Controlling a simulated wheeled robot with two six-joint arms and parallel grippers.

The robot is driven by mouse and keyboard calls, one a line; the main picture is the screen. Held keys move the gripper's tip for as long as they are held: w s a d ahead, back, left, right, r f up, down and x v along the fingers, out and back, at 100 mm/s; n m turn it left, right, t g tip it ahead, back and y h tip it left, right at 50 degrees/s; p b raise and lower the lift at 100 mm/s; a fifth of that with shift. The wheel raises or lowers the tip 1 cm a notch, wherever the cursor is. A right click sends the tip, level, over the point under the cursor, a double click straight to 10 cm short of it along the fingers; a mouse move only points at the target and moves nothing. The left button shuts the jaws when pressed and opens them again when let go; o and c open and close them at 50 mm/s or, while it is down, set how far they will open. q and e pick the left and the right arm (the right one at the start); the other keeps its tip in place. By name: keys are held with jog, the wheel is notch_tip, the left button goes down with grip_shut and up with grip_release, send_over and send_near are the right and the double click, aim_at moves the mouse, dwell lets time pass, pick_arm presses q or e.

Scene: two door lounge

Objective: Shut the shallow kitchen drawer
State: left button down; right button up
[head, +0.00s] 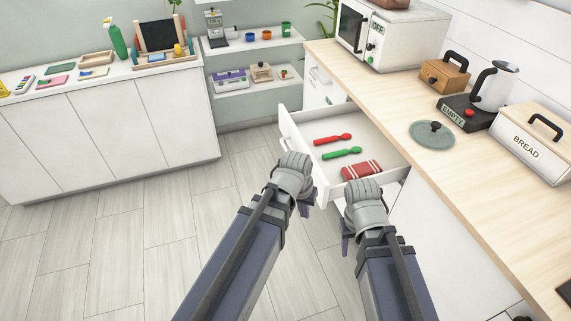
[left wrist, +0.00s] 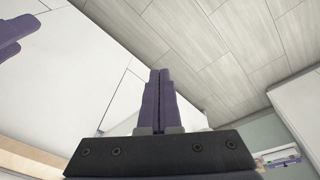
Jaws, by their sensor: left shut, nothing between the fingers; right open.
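The shallow drawer (head: 348,121) is pulled out from under the wooden counter in the head view. A red spoon (head: 333,139), a green spoon (head: 342,153) and a folded red striped cloth (head: 361,170) lie in it. My left gripper (head: 305,207) is shut and empty, by the near end of the drawer's front; whether it touches cannot be told. Its closed fingers (left wrist: 158,98) show in the left wrist view before white panels and floor. My right gripper (head: 345,246) is open, at the drawer's near side, its fingers partly hidden by its wrist.
The counter (head: 452,178) holds a pot lid (head: 432,133), a kettle (head: 494,87), a bread box (head: 533,140), a wooden box (head: 445,75) and a microwave (head: 392,37). A white cabinet (head: 90,130) stands at left. The floor (head: 225,175) before the drawer is clear.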

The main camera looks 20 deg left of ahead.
pick_arm(q)
jog(key=w+a+r+n+t+h+b, duration=0.1)
jog(key=w+a+n+t, duration=0.2)
jog(key=w+a, duration=0.5)
jog(key=w+a+r+n+t+b, duration=0.1)
jog(key=w+a+n+t+b, duration=0.25)
jog(key=a, duration=0.55)
jog(key=w+d+f+b, duration=0.4)
jog(key=w+f, duration=0.3)
jog(key=w, duration=0.3)
jog(key=shift+d+b, duration=0.4)
jog(key=shift+d, duration=0.15)
jog(key=shift+f+g, duration=0.1)
jog(key=shift+g, duration=0.15)
send_over(366, 154)
jog(key=shift+s+a, duration=0.3)
jog(key=shift+a, duration=0.1)
jog(key=shift+w+d, duration=0.15)
jog(key=shift+d, duration=0.2)
